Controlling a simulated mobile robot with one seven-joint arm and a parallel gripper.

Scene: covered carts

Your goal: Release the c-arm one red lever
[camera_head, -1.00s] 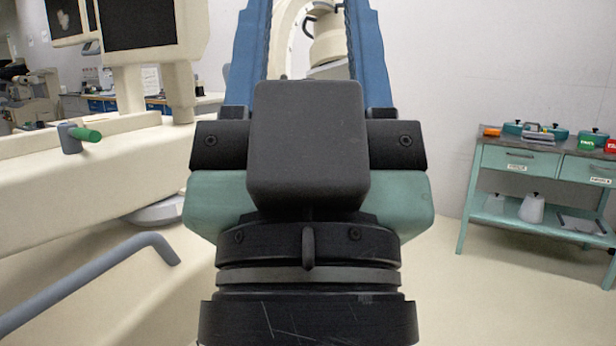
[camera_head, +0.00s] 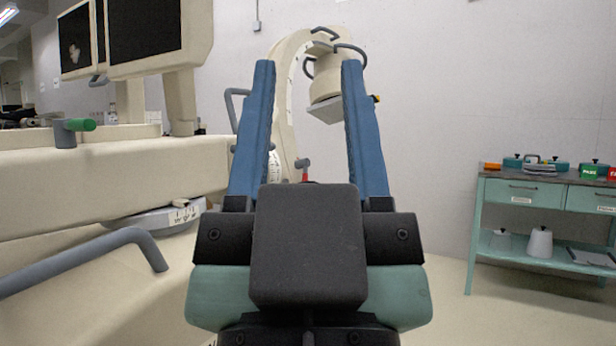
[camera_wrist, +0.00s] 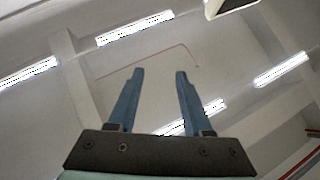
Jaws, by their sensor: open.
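A cream c-arm (camera_head: 286,105) stands ahead of me, seen between and behind my fingers in the head view. Its rounded head hangs at the upper right of the arc. A small red lever (camera_head: 305,173) shows low behind my gripper, just right of the arc's foot; its lower part is hidden. My gripper (camera_head: 308,63) has its two blue fingers spread apart, pointing up, with nothing between them. In the wrist view my gripper (camera_wrist: 160,72) is also open and empty, against the ceiling.
A cream console with two monitors (camera_head: 145,35) and a green-handled lever (camera_head: 80,125) fills the left. A grey rail (camera_head: 90,260) runs low in front of it. A green cart (camera_head: 525,195) stands at right. Floor between is clear.

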